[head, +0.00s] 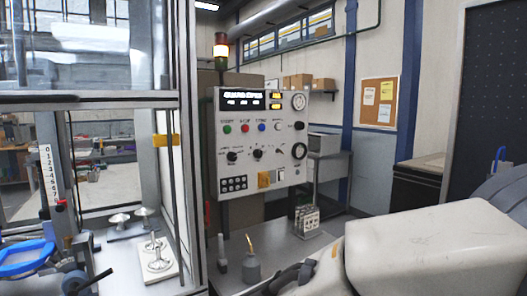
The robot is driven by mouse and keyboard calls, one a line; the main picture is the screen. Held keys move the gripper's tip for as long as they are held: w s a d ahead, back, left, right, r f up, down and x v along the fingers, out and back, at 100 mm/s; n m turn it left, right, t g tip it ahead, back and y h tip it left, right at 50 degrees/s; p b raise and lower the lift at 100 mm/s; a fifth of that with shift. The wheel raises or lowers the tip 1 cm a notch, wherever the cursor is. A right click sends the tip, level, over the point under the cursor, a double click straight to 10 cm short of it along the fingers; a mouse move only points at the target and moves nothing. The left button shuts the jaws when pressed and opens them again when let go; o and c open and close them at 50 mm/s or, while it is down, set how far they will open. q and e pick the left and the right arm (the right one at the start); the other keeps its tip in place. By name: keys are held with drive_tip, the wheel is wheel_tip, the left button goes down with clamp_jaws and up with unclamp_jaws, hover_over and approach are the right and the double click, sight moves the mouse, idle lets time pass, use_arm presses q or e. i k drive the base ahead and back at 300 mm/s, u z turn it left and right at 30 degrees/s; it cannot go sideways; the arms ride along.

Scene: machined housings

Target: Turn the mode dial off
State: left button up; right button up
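A white control panel (262,143) stands upright at the centre. Its lower row has black rotary knobs: a left one (232,156), a middle one (257,153) and a right one (281,149). Another black knob (298,125) sits higher at the right edge. The labels are too small to read, so I cannot tell which is the mode dial or its setting. My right arm comes in from the right, and its dark gripper (290,279) is low in front of the panel, apart from it. Its fingers are unclear. My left gripper is not in view.
A glazed machine enclosure (185,150) stands left of the panel, with metal parts on a white plate (158,262) inside. A grey bench (290,245) below the panel holds an oil can (252,268) and a small rack (307,220). The space before the knobs is clear.

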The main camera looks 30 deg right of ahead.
sight(232, 156)
drive_tip(key=z, duration=0.4)
drive_tip(key=k, duration=0.5)
drive_tip(key=z, duration=0.85)
drive_tip(key=i, duration=0.85)
drive_tip(key=u, duration=0.7)
